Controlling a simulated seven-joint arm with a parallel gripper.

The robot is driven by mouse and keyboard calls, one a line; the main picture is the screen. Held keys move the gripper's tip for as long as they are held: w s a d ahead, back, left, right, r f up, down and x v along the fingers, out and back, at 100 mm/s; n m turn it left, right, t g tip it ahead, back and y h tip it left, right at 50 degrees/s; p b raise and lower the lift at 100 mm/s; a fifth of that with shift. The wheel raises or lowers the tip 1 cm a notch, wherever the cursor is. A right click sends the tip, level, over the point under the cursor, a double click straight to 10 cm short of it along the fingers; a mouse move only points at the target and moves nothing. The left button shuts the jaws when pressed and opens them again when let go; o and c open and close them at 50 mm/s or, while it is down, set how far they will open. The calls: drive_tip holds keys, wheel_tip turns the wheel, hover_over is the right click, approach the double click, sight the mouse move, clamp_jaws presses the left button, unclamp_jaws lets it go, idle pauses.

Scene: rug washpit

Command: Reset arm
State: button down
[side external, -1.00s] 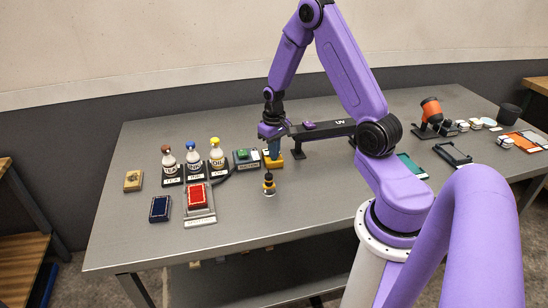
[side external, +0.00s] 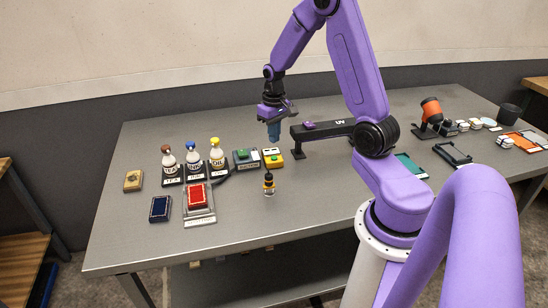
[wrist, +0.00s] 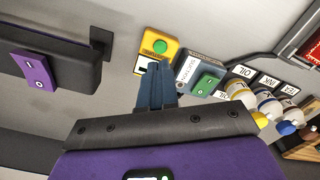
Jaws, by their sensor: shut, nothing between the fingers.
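My gripper (side external: 274,131) is purple and black with blue fingers. It is shut and empty, raised above the table behind the small yellow box.
A black UV bar (side external: 325,130) with a purple switch stands close right of my gripper. Left are a green-switch box (side external: 246,157), several labelled bottles (side external: 193,159), a red pad (side external: 198,196) and a blue pad (side external: 160,208).

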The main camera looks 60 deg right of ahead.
drive_tip(key=shift+r, duration=0.4)
drive_tip(key=s+a+r+n, duration=0.3)
drive_tip(key=a, duration=0.6)
drive_tip(key=s+a+r+n, duration=0.3)
drive_tip(key=a+n, duration=0.1)
drive_tip(key=a, duration=0.5)
drive_tip(key=s+a+r+n, duration=0.1)
drive_tip(key=s+a+n, duration=0.2)
drive_tip(key=s, duration=0.6)
drive_tip(key=s+a+r+n, duration=0.2)
drive_tip(key=s+a+n, duration=0.2)
drive_tip(key=s, duration=0.5)
drive_tip(key=shift+a+r+n, duration=0.15)
drive_tip(key=shift+r+n, duration=0.15)
drive_tip(key=shift+n, duration=0.5)
